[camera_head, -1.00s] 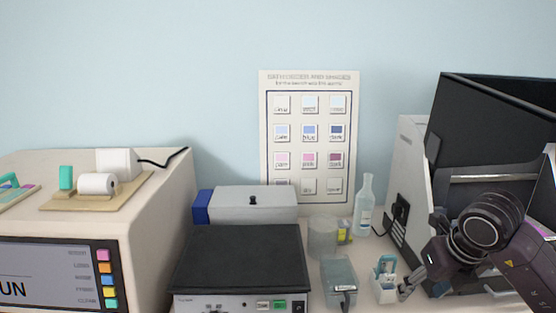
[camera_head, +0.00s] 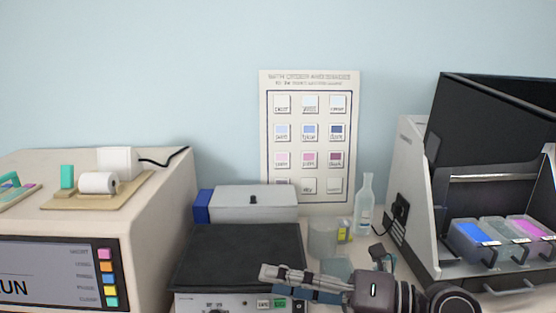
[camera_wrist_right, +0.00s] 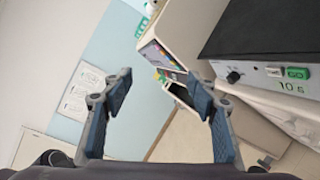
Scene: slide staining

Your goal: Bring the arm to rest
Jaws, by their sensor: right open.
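My right gripper (camera_head: 272,281) is low in the head view, its fingers pointing left across the front of the black-topped instrument (camera_head: 240,250). In the right wrist view the gripper (camera_wrist_right: 160,88) has its two blue-padded fingers wide apart, with nothing between them. Whether the gripper touches the instrument cannot be told. My left gripper is in neither view.
A dark open-hooded station (camera_head: 440,240) at right holds blue, grey and pink trays. A clear bottle (camera_head: 365,205) and a glass beaker (camera_head: 322,238) stand behind my right arm. A large beige machine (camera_head: 160,225) is at left. A chart (camera_head: 310,200) hangs on the wall.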

